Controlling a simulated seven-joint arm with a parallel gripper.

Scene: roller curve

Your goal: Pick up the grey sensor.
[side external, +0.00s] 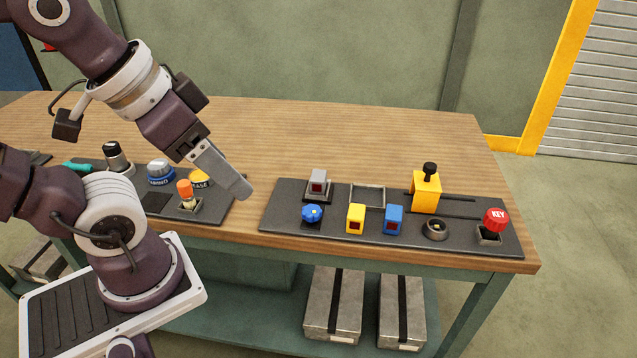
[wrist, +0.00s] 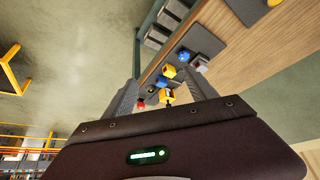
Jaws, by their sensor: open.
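The grey sensor (side external: 318,177) is a small grey block with a dark red window. It sits upright in a dark holder at the back left of the right-hand black panel (side external: 335,236). In the wrist view a small grey block (wrist: 201,67) beyond the right finger appears to be it. My gripper (side external: 239,190) is open and empty. It hangs tilted above the gap between the two panels, left of the grey sensor and apart from it. In the wrist view both fingers of my gripper (wrist: 157,77) are spread, with nothing held between them.
A blue knob (side external: 312,214), yellow sensor (side external: 356,219) and blue sensor (side external: 393,219) stand in front. An empty square frame (side external: 368,196) is right of the grey sensor. A tall yellow slider block (side external: 426,193) and red key knob (side external: 495,219) are farther right. An orange-topped part (side external: 185,188) stands left.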

